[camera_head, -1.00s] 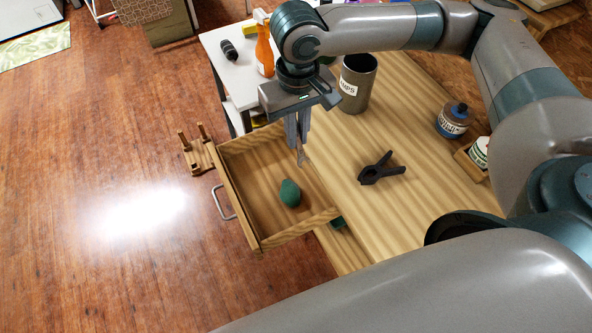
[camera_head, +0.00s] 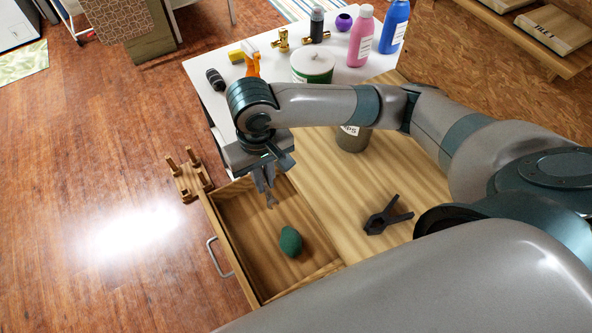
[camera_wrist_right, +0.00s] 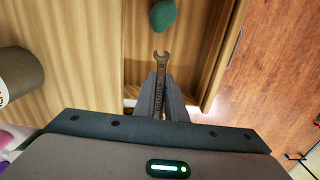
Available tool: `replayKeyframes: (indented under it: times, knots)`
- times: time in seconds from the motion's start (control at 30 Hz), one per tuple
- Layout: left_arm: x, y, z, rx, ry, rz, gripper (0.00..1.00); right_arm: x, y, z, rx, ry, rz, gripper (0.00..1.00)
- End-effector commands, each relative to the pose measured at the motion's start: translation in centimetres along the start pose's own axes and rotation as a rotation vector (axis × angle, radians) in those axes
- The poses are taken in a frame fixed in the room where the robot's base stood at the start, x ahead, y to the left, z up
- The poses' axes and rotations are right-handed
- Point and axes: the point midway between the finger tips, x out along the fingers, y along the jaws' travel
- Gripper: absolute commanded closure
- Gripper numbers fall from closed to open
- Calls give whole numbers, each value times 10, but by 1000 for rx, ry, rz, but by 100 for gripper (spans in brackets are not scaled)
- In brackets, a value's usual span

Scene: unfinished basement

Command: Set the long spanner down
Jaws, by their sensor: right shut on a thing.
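My right gripper (camera_head: 263,178) hangs over the far end of the open wooden drawer (camera_head: 230,257), pointing down. It is shut on the long spanner (camera_head: 271,201), a narrow grey metal tool. Part of the spanner is hidden between the fingers. In the right wrist view, the spanner's open-ended jaw (camera_wrist_right: 161,57) sticks out beyond the fingertips (camera_wrist_right: 162,88), with the drawer floor behind it. I cannot tell how far the spanner is above that floor. My left gripper is out of view.
A dark green oval object (camera_head: 290,241) lies in the drawer, also seen in the right wrist view (camera_wrist_right: 163,15). A black clamp (camera_head: 387,216) and a grey canister (camera_head: 352,139) are on the wooden worktop. A small pegged wooden rack (camera_head: 188,180) stands beside the drawer. Bottles stand at the back.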

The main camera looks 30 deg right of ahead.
Motion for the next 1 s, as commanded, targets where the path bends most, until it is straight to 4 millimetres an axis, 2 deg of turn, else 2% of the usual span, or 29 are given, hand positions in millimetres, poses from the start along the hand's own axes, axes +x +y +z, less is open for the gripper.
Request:
replayKeyframes:
  times: [0.23,0.6,1.0]
  knots:
    - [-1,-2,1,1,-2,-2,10,8,0,0,1,-3,1,100]
    - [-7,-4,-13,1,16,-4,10,58,1,1,0,-2,1,100]
    - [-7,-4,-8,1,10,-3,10,63,1,0,0,0,0,100]
